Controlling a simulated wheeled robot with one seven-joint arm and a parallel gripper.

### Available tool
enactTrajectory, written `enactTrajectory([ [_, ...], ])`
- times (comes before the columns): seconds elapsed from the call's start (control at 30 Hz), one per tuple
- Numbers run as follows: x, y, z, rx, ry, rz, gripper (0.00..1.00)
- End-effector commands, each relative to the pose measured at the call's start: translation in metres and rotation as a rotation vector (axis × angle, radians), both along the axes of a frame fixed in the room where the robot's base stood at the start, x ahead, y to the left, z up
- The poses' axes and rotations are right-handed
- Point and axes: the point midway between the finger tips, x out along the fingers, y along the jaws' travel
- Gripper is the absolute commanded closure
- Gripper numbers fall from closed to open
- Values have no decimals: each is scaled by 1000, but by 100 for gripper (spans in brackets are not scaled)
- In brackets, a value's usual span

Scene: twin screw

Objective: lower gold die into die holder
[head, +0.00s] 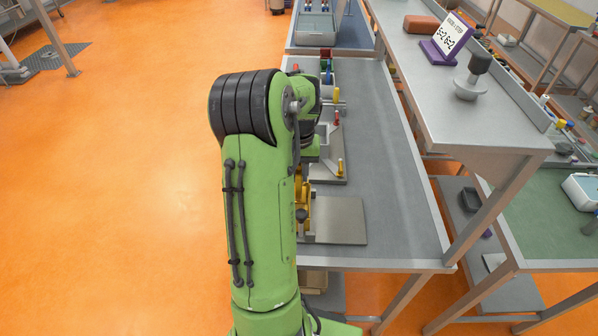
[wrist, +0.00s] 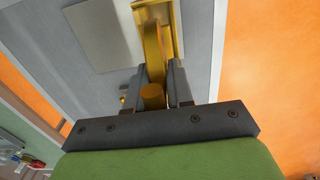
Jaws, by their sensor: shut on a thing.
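My gripper (wrist: 159,78) is shut on a gold piece (wrist: 153,52), which I take to be the gold die. It is curved, with a round gold knob (wrist: 152,96) between the fingers on the near side. Its far end meets a gold channel-shaped part (wrist: 171,18); I cannot tell whether they are one piece or touching. In the head view, gold (head: 303,205) shows just right of my arm, beside a flat grey plate (head: 340,220). I cannot tell which part is the die holder.
The grey bench (head: 385,170) is clear along its right side. Coloured handles line the bench farther back. A raised shelf (head: 440,85) runs along the right with a sign (head: 450,36).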

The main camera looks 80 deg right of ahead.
Motion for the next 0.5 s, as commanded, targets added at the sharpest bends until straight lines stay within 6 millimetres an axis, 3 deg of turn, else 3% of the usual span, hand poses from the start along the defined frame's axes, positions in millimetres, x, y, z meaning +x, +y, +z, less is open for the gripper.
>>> enactTrajectory([
  [0.5, 0, -1, 38, -3, -1, 0, 100],
])
